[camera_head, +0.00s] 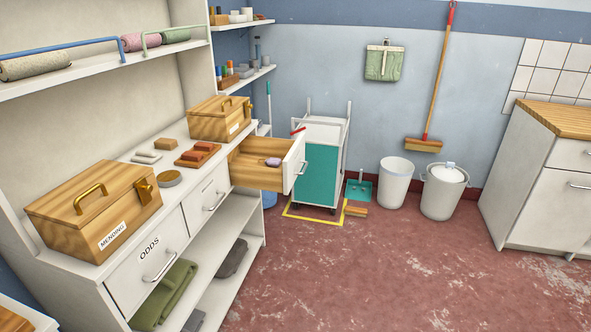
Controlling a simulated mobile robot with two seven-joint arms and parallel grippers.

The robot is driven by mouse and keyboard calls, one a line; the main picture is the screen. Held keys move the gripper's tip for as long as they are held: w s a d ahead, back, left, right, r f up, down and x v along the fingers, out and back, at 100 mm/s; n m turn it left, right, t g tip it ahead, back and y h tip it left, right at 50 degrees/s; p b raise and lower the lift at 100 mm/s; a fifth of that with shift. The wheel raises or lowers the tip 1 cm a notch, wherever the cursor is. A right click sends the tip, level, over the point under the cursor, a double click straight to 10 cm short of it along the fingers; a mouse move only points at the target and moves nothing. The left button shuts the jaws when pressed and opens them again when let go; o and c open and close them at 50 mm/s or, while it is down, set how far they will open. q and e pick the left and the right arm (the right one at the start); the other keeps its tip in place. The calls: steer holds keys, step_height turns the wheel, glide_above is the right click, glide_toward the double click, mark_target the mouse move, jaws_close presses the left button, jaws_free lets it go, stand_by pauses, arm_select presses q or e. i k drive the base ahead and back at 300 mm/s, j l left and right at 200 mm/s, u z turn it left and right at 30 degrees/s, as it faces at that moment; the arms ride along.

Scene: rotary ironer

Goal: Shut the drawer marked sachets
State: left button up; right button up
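A drawer (293,167) with a white front and wooden sides stands pulled out at the far right end of the white shelf unit. A small purple item (273,162) lies inside it. Its front is seen edge-on with a metal handle, and I cannot read any label on it. The closed middle drawer (207,207) has a label too small to read. The closed near drawer (148,262) is marked ODDS. Neither of my grippers is in view.
A wooden box marked MENDING (95,210) and another wooden box (220,118) stand on the unit's top. A white and teal cart (322,170) stands just beyond the open drawer. Two bins (396,182) stand farther right. The red floor (400,270) in front is clear.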

mark_target(245, 167)
steer(key=i+l+u, duration=0.2)
steer(key=i, duration=0.25)
steer(key=i+l+u, duration=0.2)
steer(key=i, duration=0.3)
steer(key=i+l+u, duration=0.2)
steer(key=i, duration=0.25)
